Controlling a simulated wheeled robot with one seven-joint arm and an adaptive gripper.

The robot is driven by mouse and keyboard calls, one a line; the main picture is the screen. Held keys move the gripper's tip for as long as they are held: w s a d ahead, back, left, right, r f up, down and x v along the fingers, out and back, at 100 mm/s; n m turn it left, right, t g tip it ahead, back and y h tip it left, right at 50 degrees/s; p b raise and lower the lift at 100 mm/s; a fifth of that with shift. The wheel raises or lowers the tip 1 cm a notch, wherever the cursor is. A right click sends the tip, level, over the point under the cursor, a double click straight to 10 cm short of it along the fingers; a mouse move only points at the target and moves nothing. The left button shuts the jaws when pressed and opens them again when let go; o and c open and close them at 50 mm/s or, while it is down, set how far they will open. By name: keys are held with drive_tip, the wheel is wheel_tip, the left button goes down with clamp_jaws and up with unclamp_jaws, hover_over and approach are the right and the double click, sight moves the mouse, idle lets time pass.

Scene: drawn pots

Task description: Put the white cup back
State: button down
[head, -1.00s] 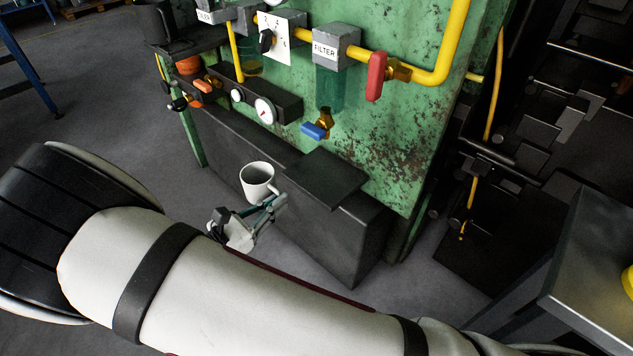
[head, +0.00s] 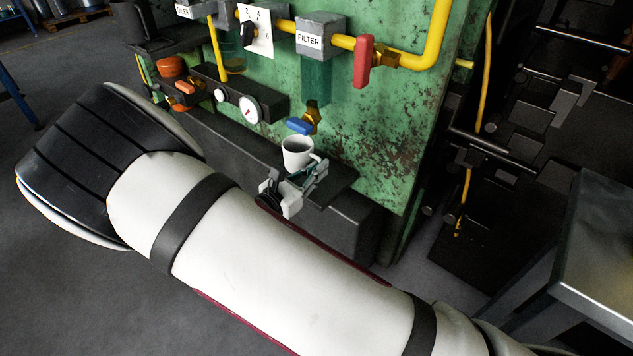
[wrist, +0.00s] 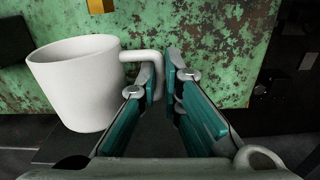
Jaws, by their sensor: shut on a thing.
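The white cup (head: 298,152) is upright and looks empty in the head view, in front of the green panel and below the blue-handled tap (head: 300,126). In the wrist view the cup (wrist: 80,82) fills the left side, its handle pointing right to my fingers. My gripper (head: 314,170) is shut on the cup's handle; it also shows in the wrist view (wrist: 163,80). The dark ledge plate (head: 335,184) lies under and beside the cup. I cannot tell whether the cup touches it.
The green panel (head: 385,130) stands close behind the cup. A red-handled valve (head: 363,62), the filter (head: 318,36) and a pressure gauge (head: 249,109) stick out from it. A grey metal table (head: 590,270) stands at the right. Open floor lies at the lower left.

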sight(317, 192)
drive_tip(key=shift+f+b, duration=0.95)
drive_tip(key=shift+f, duration=0.8)
drive_tip(key=shift+f, duration=0.1)
drive_tip(key=shift+f, duration=0.1)
drive_tip(key=c, duration=1.8)
unclamp_jaws()
drive_tip(key=shift+o, duration=0.2)
drive_tip(key=shift+a+r, duration=0.1)
drive_tip(key=shift+r, duration=0.1)
drive_tip(key=p+v, duration=0.3)
drive_tip(key=v, duration=0.8)
drive_tip(key=shift+s+a, duration=0.2)
drive_tip(key=shift+s, duration=0.15)
